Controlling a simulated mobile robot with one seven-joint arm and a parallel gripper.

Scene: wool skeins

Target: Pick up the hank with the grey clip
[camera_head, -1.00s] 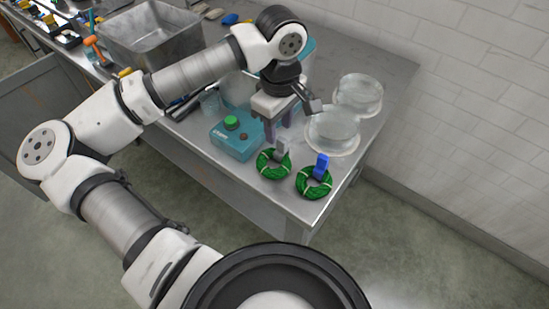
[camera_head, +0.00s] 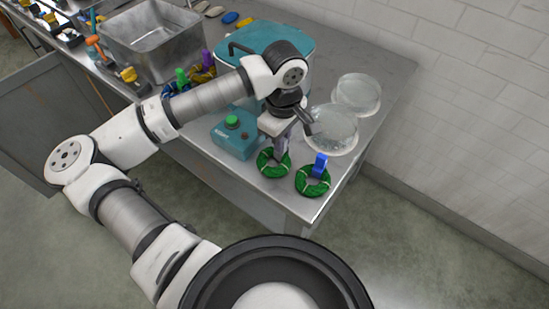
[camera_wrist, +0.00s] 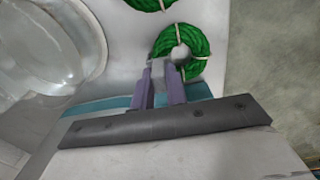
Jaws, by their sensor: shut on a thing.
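The green hank with the grey clip (camera_head: 267,170) lies on the metal table near its front corner. In the wrist view this hank (camera_wrist: 203,46) is a green ring with pale ties, just beyond my fingertips. My gripper (camera_head: 281,148) points down at the hank's far edge, its purple fingers close together. It is shut on the grey clip (camera_wrist: 157,68), which shows between the fingertips in the wrist view and is mostly hidden in the head view. The hank still appears to rest on the table. A second green hank with a blue clip (camera_head: 313,187) lies to the right.
Two clear round dishes (camera_head: 333,133) stand to the right. A larger teal-lidded container (camera_head: 262,42) and a metal bin (camera_head: 150,48) are behind. The table's front edge is close.

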